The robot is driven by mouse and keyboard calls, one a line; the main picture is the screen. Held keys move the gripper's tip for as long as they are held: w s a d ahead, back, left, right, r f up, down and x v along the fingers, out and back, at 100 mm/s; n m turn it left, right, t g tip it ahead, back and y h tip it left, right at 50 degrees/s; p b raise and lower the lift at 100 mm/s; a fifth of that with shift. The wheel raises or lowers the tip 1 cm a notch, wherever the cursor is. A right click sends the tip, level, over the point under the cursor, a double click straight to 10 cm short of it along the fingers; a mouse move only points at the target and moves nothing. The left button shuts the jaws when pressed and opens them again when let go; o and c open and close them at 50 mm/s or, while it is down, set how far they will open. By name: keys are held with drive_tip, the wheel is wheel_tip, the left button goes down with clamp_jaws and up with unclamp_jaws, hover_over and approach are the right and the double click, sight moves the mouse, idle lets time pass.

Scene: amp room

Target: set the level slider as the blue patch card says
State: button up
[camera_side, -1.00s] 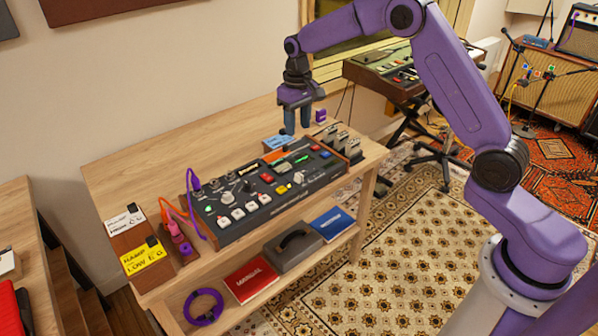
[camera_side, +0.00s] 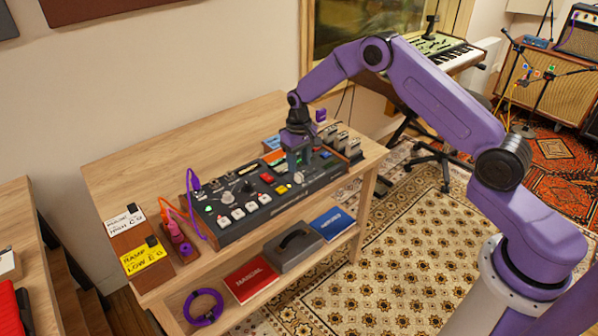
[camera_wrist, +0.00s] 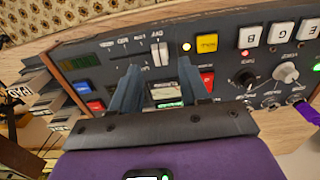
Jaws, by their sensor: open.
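My gripper (camera_side: 297,165) is open and points down over the right half of the dark control panel (camera_side: 235,220). In the wrist view, its two fingers (camera_wrist: 159,66) are spread. A pale slider cap (camera_wrist: 160,52) shows between and just beyond their tips, with slot markings beside it. I cannot tell whether either finger touches it. A blue card (camera_side: 270,143) stands behind the panel, partly hidden by my gripper, and its writing is too small to read.
A yellow button (camera_wrist: 206,43), knobs (camera_wrist: 285,73) and coloured buttons crowd the panel. A purple cable (camera_side: 191,205) loops at its left end. White (camera_side: 125,218) and yellow (camera_side: 145,256) cards stand further left. Bare wooden table (camera_side: 150,160) lies behind.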

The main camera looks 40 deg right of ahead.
sight(300, 174)
drive_tip(key=shift+f, duration=2.15)
drive_tip(key=shift+d, duration=0.1)
clamp_jaws()
